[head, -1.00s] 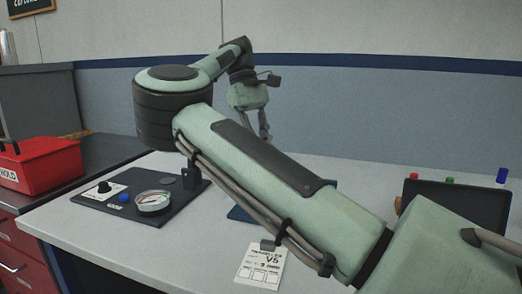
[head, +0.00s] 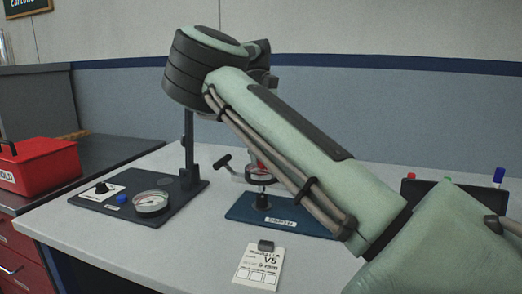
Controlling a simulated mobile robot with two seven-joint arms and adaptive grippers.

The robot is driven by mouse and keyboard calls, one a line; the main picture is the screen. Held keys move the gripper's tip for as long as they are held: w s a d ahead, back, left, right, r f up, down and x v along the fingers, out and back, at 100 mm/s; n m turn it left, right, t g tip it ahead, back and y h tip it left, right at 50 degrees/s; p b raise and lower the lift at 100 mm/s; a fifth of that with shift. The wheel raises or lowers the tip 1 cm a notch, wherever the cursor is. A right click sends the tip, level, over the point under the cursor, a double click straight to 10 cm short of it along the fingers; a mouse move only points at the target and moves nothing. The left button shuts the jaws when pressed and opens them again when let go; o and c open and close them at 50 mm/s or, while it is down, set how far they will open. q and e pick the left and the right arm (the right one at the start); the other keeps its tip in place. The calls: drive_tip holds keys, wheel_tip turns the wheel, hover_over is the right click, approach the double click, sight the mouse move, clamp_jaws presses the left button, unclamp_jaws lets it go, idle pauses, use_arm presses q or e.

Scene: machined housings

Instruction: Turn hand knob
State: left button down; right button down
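A black knob (head: 102,187) sits on a white plate at the left end of a dark panel (head: 178,204). The panel also carries a blue button (head: 123,199), a round gauge (head: 151,203) and a dark upright post (head: 188,150). Right of it is a blue base (head: 243,210) with a fixture that has a dark lever (head: 222,162), a red part (head: 262,167), a round dial-like part (head: 259,177) and a small black knob (head: 263,201). My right arm crosses in front and hides part of this fixture. My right gripper is hidden behind my arm. My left gripper is out of view.
A dark holder (head: 420,190) with coloured tops stands at right. A red box (head: 40,168) is on the left counter. The front left table is clear.

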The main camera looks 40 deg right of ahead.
idle(0.3)
drive_tip(key=c, duration=1.4)
unclamp_jaws()
